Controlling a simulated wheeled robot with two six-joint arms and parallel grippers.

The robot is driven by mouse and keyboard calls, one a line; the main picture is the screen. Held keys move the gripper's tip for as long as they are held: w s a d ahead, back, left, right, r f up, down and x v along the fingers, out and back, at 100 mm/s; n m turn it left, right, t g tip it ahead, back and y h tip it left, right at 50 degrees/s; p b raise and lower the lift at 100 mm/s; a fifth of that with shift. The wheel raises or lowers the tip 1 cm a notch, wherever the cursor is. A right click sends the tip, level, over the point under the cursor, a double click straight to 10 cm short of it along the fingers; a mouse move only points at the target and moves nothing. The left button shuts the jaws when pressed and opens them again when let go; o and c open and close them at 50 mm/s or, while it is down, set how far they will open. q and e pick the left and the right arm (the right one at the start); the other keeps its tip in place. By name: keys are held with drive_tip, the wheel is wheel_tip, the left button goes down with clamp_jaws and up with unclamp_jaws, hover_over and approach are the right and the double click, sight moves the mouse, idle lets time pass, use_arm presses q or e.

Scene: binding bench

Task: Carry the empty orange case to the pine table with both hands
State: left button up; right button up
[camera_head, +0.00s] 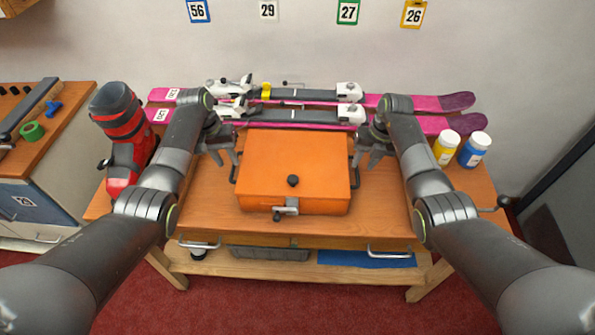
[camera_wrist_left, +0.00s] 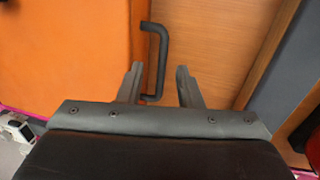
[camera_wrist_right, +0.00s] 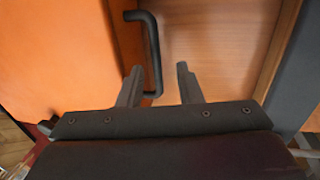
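The orange case (camera_head: 290,165) lies flat and closed on a wooden bench (camera_head: 390,205), with a latch (camera_head: 287,208) at its front and a black knob on its lid. It has a dark handle on each side. My left gripper (camera_head: 229,160) is open at the left side; in the left wrist view the left handle (camera_wrist_left: 162,50) shows between its fingers. My right gripper (camera_head: 366,160) is open at the right side; in the right wrist view the right handle (camera_wrist_right: 153,45) shows between its fingers. Neither gripper is shut on a handle. The case's inside is hidden.
Pink skis (camera_head: 425,103) lie along the bench's back. A red and black boot (camera_head: 118,115) stands at left, yellow (camera_head: 446,148) and blue (camera_head: 474,150) bottles at right. Another wooden-topped cabinet (camera_head: 60,110) stands at far left. I cannot tell which surface is the pine table.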

wheel_tip(320, 180, up, 7)
drive_tip(key=d, duration=0.1)
drive_tip(key=shift+d, duration=0.15)
drive_tip(key=shift+s+f, duration=0.15)
drive_tip(key=shift+f, duration=0.05)
idle(0.4)
